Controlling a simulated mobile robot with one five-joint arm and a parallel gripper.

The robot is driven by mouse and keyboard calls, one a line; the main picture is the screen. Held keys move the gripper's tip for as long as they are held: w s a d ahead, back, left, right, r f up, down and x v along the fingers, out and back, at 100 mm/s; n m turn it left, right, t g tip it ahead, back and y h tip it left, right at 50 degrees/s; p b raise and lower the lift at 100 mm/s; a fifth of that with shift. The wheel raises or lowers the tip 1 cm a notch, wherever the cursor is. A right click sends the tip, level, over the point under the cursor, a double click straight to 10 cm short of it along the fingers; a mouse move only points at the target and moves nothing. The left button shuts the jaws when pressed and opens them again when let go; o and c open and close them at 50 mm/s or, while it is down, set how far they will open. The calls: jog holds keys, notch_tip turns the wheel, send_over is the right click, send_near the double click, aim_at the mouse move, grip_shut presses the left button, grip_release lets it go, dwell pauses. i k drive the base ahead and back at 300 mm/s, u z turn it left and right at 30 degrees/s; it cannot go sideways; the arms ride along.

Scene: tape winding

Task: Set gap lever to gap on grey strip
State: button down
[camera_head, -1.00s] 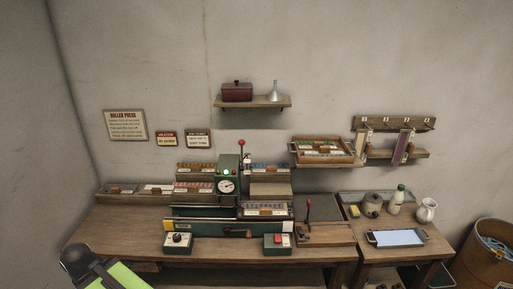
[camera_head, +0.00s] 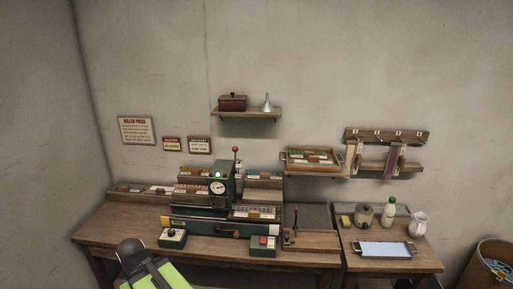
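A green roller press (camera_head: 219,199) stands on the wooden bench, with a round white dial (camera_head: 217,187) and a lit green lamp on its front. A lever with a red knob (camera_head: 235,150) stands upright at the top of the press. A second red-tipped lever (camera_head: 295,211) stands nearly upright on a low wooden base to the right. I cannot make out a grey strip. A black and green part at lower left looks like my arm; my gripper's fingers do not show.
A blue-topped tray (camera_head: 385,249), jars and a white jug (camera_head: 419,224) occupy the right table. Shelves hang behind.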

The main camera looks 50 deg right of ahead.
aim_at(235, 149)
jog(key=z, duration=0.3)
jog(key=i, duration=1)
jog(key=z, duration=0.05)
